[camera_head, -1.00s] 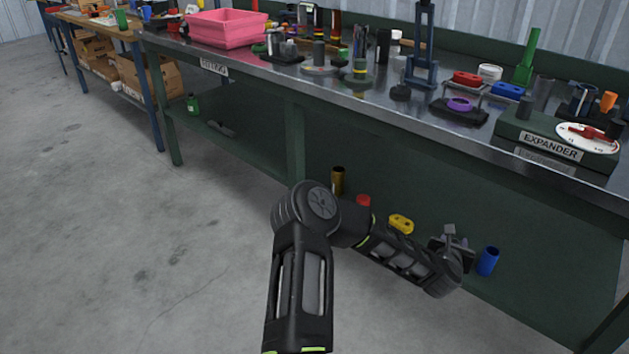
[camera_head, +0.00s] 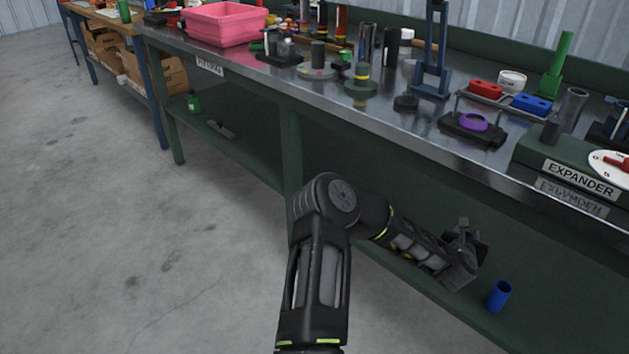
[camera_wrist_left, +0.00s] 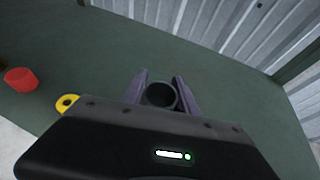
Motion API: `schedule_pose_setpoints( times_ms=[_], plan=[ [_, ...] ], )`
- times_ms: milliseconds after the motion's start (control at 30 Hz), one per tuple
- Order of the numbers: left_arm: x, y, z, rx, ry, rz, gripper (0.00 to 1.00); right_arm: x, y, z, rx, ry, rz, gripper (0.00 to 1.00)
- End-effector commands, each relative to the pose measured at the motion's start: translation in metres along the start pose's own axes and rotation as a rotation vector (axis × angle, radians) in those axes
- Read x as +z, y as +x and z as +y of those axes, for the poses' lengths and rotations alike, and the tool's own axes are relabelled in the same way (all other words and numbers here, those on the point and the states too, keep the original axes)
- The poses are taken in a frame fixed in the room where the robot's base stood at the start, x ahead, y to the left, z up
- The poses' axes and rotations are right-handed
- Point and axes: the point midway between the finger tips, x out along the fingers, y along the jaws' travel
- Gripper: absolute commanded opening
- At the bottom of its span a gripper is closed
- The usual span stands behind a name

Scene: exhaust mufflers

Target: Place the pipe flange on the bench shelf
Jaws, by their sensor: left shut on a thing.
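My left gripper (camera_head: 468,238) reaches in at the bench's lower shelf (camera_head: 565,290). In the left wrist view its two fingers (camera_wrist_left: 162,92) are closed around a dark, hollow round part, which I take to be the pipe flange (camera_wrist_left: 161,95). Only its round open end shows clearly. The green shelf surface (camera_wrist_left: 225,75) lies beyond the fingers; I cannot tell whether the part touches it. In the head view the held part is hardly distinguishable from the dark gripper. My right gripper is not in view.
A blue cup (camera_head: 499,296) stands on the shelf right of the gripper. A yellow piece with a hole (camera_wrist_left: 67,103) and a red cylinder (camera_wrist_left: 21,80) are to the left in the wrist view. The bench top (camera_head: 325,95) above is crowded. Bare shelf lies around the held part.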

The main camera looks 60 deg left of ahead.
Motion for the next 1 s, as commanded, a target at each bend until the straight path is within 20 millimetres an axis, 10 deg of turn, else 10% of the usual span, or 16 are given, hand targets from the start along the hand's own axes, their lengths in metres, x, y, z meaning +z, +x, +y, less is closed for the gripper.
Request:
schedule_pose_setpoints(
  times_ms=[1000],
  plan=[
    [-0.057, 0.024, 0.0, 0.0, 0.0, -0.002, 0.0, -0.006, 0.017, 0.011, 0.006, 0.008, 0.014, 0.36]
  ],
)
